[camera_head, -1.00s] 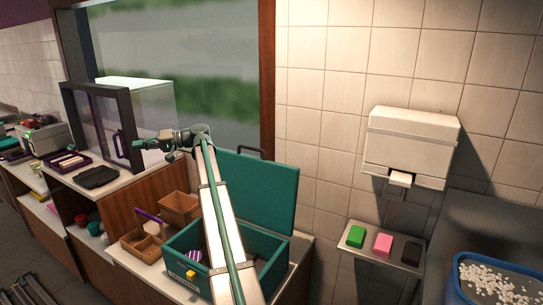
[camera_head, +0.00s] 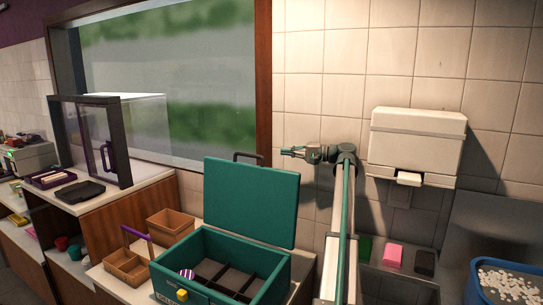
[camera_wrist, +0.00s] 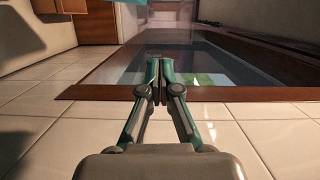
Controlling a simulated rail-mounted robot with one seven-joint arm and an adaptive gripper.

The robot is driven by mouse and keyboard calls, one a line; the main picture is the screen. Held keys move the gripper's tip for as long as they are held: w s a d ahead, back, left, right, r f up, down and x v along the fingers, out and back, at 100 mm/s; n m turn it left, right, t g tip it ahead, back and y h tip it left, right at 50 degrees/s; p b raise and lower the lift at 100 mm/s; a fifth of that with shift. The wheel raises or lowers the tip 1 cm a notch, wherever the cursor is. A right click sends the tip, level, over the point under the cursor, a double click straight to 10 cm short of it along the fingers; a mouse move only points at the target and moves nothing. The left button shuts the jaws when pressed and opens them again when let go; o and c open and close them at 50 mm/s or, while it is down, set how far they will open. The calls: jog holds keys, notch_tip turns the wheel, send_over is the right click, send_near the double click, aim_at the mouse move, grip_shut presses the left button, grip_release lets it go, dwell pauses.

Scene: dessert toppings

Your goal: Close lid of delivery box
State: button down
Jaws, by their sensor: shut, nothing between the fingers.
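The teal delivery box (camera_head: 272,291) stands on the counter in the head view. Its lid (camera_head: 252,200) is raised upright at the back, with a dark handle on its top edge. Dark dividers and a purple-striped item (camera_head: 187,274) show inside, and a yellow latch (camera_head: 182,294) is on the front. My gripper (camera_head: 284,151) is to the right of and above the lid, pointing left, in front of the tiled wall and apart from the box. In the wrist view my gripper (camera_wrist: 160,62) has its fingers together and empty.
A brown carrier (camera_head: 128,266) with a purple handle and a brown box (camera_head: 170,226) stand left of the delivery box. A white dispenser (camera_head: 415,145) is on the wall at right, above a shelf with coloured blocks (camera_head: 393,256). A blue tub (camera_head: 484,285) is at far right.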

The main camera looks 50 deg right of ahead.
jog(key=w+a+p, duration=0.4)
jog(key=w+a, duration=0.3)
jog(key=a, duration=0.2)
jog(key=shift+w+f, duration=0.2)
jog(key=shift+w, duration=0.05)
